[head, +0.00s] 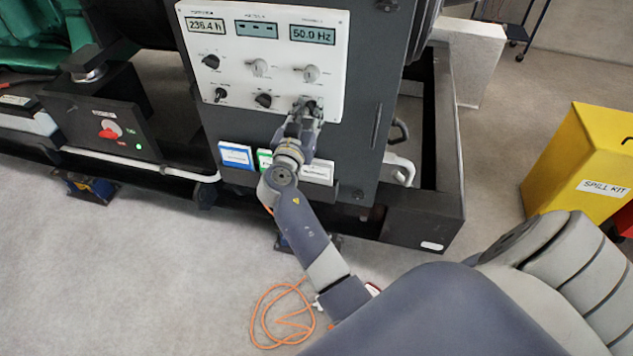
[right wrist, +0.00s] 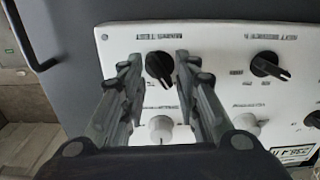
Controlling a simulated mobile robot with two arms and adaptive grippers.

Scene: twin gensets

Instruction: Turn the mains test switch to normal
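The mains test switch (right wrist: 158,66) is a black rotary knob on the white control panel (right wrist: 215,38). Its label reads upside down in the right wrist view, and its pale pointer mark points down and slightly right there. My right gripper (right wrist: 159,60) is open, with one finger on each side of the knob and small gaps visible; I see no contact. In the head view, my right gripper (head: 304,112) is at the panel's lower right and mostly covers the switch. My left gripper is not in view.
Other knobs, such as a black one (head: 263,100) and a pale one (head: 307,73), are close by. Displays (head: 313,35) line the panel top. A red switch (head: 109,133) is at left. A yellow spill kit bin (head: 585,165) and orange cable (head: 282,312) are on the floor.

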